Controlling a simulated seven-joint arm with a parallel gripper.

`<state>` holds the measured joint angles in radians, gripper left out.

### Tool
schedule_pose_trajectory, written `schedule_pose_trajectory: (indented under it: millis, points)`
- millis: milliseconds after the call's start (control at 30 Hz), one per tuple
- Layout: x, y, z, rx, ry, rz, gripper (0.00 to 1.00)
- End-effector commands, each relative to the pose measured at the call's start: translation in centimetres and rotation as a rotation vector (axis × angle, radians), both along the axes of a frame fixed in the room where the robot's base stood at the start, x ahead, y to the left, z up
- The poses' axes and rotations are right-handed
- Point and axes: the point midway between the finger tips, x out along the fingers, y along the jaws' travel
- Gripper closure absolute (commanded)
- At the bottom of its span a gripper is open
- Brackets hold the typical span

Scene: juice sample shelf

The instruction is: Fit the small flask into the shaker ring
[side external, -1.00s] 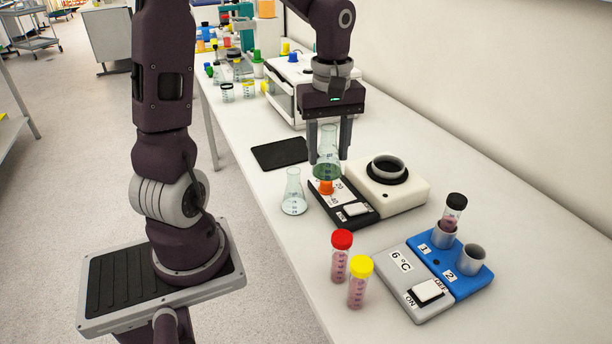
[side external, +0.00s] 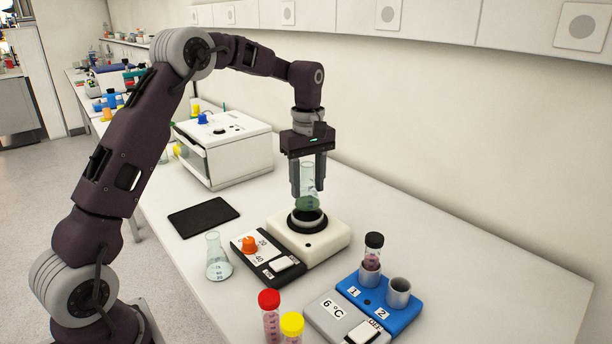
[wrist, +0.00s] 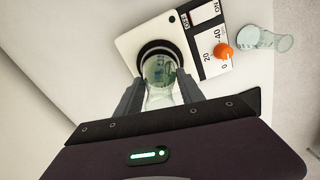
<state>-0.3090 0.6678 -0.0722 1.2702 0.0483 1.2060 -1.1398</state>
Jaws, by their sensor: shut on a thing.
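My gripper (side external: 307,178) is shut on the small flask (side external: 307,202), a clear conical flask with green liquid, held upright. In the side external view the flask is directly over the shaker ring (side external: 307,222), a dark and grey ring on the white shaker block (side external: 335,240). The flask's base is at or just above the ring's opening; I cannot tell whether it touches. In the wrist view the flask (wrist: 160,85) is between the fingers (wrist: 160,98), lined up with the ring (wrist: 171,50), and it hides part of the opening.
A second flask (side external: 216,262) with pale liquid stands left of the black control panel (side external: 245,262) with an orange knob (side external: 249,244). Red-capped (side external: 270,310) and yellow-capped (side external: 291,328) tubes stand in front. A blue two-hole block (side external: 378,305) holds a black-capped tube. A black mat (side external: 204,215) lies behind.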

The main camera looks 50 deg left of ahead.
Motion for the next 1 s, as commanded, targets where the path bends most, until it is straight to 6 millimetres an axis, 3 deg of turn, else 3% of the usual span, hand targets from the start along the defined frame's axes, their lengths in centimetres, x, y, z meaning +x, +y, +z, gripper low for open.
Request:
schedule_pose_trajectory:
  millis: [167,1000]
  points:
    - [0.0,0.0,-1.4,-0.002,0.0,0.0,0.99]
    - [0.0,0.0,-2.3,-0.001,-0.001,0.0,0.99]
